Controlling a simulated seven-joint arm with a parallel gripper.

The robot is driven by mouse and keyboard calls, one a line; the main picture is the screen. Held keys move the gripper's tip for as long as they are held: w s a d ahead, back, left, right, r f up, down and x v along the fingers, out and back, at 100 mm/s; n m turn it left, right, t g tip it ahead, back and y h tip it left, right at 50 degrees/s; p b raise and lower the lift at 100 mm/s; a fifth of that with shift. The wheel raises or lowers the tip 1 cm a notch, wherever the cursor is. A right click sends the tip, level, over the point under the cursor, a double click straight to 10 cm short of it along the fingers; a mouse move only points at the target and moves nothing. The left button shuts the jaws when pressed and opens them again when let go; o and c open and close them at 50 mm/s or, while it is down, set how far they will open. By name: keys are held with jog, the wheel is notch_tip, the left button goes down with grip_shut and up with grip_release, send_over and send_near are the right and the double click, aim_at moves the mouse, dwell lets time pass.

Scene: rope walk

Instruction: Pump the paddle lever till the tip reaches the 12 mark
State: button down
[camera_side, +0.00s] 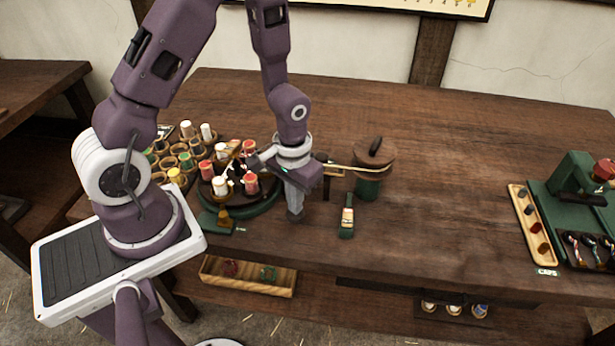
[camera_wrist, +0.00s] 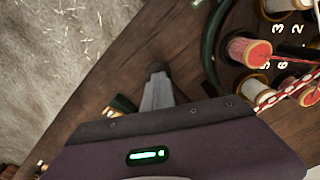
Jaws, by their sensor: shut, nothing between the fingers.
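A round green stand (camera_side: 268,205) with a dark top carries several bobbins of red and white thread; it also shows in the wrist view (camera_wrist: 206,50), with white numerals. A flat green piece with a brown upright part (camera_side: 224,214) sits at its front edge and may be the paddle lever; I cannot be sure. My gripper (camera_side: 295,214) points down just right of the stand, low over the table, shut and empty. Its fingertips show in the wrist view (camera_wrist: 158,72). A red-and-white twisted cord (camera_wrist: 300,88) crosses the stand. I cannot make out the tip or the 12 mark.
A green bottle-shaped thing (camera_side: 346,218) lies right of my gripper. A green pot with a wooden lid (camera_side: 374,152) stands behind it, with a pale cord reaching it. Several spools (camera_side: 175,175) fill the left. The table's middle right is clear; green equipment (camera_side: 575,180) stands far right.

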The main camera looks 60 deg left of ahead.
jog(key=shift+f, duration=0.3)
dwell(0.5)
jog(key=shift+w+r, duration=0.1)
jog(key=shift+a+r, duration=0.1)
jog(key=shift+r, duration=2.95)
jog(key=shift+r, duration=0.35)
notch_tip(320, 180, up, 13)
jog(key=s+d+m+t, duration=0.1)
jog(key=s+t, duration=0.2)
jog(key=s+d+r+m+t, duration=0.2)
jog(key=s+r, duration=0.6)
jog(key=s, duration=0.2)
jog(key=shift+s+d+r+t, duration=0.15)
jog(key=shift+r+t, duration=0.15)
jog(key=shift+r, duration=0.05)
